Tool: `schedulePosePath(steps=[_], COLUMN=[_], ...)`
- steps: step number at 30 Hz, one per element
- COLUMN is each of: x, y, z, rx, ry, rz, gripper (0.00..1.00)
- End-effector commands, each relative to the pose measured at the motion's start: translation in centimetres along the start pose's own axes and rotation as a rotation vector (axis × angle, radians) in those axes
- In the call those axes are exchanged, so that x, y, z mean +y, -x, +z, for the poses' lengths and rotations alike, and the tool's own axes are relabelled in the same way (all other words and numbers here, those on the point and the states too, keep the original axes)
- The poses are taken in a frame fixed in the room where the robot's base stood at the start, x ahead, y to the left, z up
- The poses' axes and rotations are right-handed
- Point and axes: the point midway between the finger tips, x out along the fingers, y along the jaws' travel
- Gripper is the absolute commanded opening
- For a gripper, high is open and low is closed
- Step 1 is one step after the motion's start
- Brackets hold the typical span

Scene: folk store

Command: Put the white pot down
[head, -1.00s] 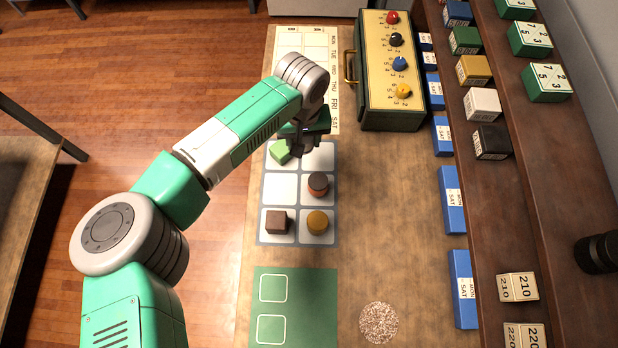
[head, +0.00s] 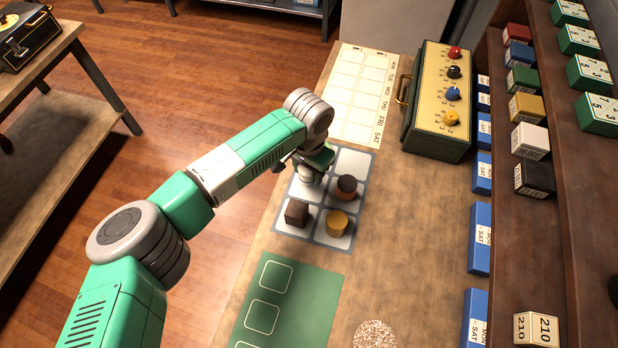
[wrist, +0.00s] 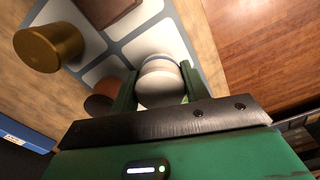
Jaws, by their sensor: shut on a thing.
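A white pot (wrist: 161,84) with a grey band is held between the two green fingers of my gripper (wrist: 158,80) in the wrist view. In the head view the pot (head: 307,175) shows below my gripper (head: 306,165), at the left column of the grey-edged mat of pale squares (head: 352,164). I cannot tell whether its base touches the mat. A dark-topped orange pot (head: 346,187) stands on the square to its right. An ochre pot (head: 337,223) and a dark brown block (head: 297,212) stand on the front squares.
A green mat (head: 310,300) with outlined squares lies in front, with a speckled disc (head: 375,335) beside it. A green case with coloured knobs (head: 437,100) stands at the back right. Shelves with boxes (head: 530,140) line the right side. Bare table lies right of the pots.

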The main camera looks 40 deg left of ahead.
Motion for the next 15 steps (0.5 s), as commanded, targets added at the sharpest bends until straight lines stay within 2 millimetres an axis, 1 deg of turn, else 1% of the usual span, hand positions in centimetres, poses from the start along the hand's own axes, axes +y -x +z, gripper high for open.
schedulePosePath(steps=[6, 15], x=[0.2, 0.1], y=[-3.5, -3.8], z=[0.1, 0.0], rx=[-0.002, -0.001], ry=[0.001, 0.0], rz=[0.003, 0.001], gripper=[0.2, 0.2])
